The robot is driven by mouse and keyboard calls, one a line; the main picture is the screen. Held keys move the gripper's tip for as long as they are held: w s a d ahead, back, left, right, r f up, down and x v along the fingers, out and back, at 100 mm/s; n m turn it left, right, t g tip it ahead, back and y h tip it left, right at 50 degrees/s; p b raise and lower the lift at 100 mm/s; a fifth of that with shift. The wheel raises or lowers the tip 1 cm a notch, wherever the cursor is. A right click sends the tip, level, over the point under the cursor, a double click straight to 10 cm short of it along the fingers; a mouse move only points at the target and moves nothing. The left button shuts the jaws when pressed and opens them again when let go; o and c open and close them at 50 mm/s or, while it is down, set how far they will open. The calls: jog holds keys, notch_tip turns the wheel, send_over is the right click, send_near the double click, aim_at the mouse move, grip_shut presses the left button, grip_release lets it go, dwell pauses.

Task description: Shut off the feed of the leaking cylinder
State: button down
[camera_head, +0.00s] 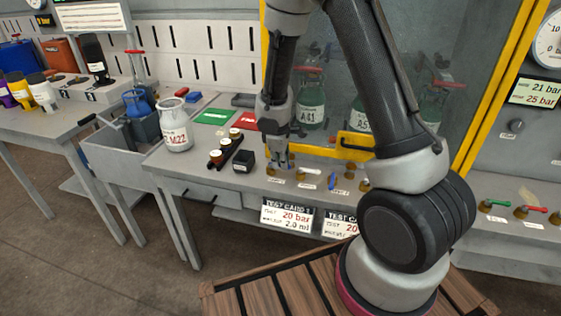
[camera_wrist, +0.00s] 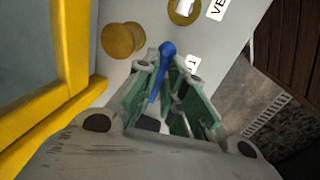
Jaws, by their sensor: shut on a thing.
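My gripper (camera_head: 281,163) is low over the bench front, at the row of valves before the yellow-framed glass cabinet. In the wrist view my gripper (camera_wrist: 165,98) has its green-padded fingers closed around a blue lever handle (camera_wrist: 166,52). A brass knob (camera_wrist: 122,40) is beside it on the panel, and another brass fitting (camera_wrist: 184,10) is near the top. Behind the glass stand a green cylinder marked A41 (camera_head: 311,112) and another green cylinder (camera_head: 363,117), partly hidden by my arm. I cannot tell which cylinder leaks.
The yellow cabinet frame (camera_wrist: 70,75) is close on the wrist view's left.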

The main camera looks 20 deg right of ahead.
jog(key=c, duration=1.5)
grip_release()
notch_tip(320, 180, up, 12)
jog(key=s+a, duration=0.1)
jog(key=s, duration=0.1)
jog(key=shift+a, duration=0.2)
jog(key=shift+f, duration=0.15)
jog(key=s+d+r+m+t, duration=0.1)
jog(key=s+d+r+m, duration=0.2)
jog(key=s+r, duration=0.3)
jog(key=s+d+r+m, duration=0.4)
jog(key=s+r, duration=0.2)
jog(key=s, duration=0.5)
jog(key=s+d+r+m+t+y, duration=0.1)
jog(key=s+d+r+m, duration=0.3)
jog(key=s+r, duration=0.2)
jog(key=shift+s+t, duration=0.3)
jog(key=shift+s, duration=0.9)
